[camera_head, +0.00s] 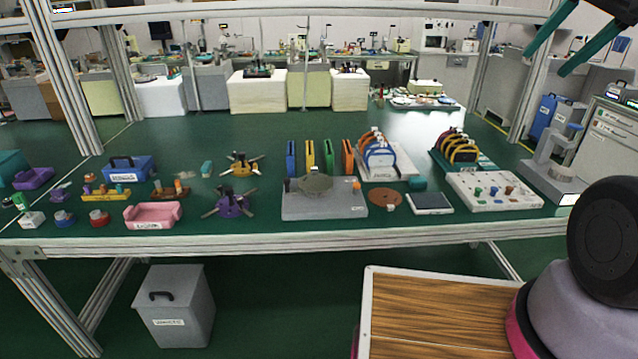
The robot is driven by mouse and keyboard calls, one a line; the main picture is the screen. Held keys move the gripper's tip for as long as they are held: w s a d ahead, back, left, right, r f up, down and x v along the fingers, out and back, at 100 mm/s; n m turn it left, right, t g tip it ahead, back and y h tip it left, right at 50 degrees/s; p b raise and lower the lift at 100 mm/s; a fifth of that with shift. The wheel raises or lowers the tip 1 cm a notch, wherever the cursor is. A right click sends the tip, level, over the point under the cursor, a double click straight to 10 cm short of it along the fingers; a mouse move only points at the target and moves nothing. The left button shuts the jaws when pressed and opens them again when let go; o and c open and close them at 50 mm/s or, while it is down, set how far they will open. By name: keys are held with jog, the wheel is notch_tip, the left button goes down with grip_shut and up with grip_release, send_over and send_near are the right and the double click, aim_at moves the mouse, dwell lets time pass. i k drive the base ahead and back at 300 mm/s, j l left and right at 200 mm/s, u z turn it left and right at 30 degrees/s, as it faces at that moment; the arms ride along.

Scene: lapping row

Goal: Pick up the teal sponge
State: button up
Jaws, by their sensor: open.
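A small teal block (418,184), which looks like the sponge, lies on the green bench, just right of a brown disc and behind a flat grey-white plate. A second small light-teal piece (207,168) stands farther left, right of a blue case; it is too small to tell what it is. My gripper (547,62) shows at the top right edge, its two dark-teal fingers spread apart and empty. It appears high above the bench and clear of both teal pieces.
The brown disc (385,198), grey-white plate (430,203) and white pegboard (494,191) crowd the teal block. A rack with rings (382,167) stands behind. A wood-topped surface (430,315) is in front of the bench; a grey bin (176,307) stands below.

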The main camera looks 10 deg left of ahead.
aim_at(415, 182)
jog(key=i+l+u, duration=0.25)
jog(key=i, duration=0.25)
jog(key=i+l+u, duration=0.2)
jog(key=i, duration=0.25)
jog(key=j, duration=0.1)
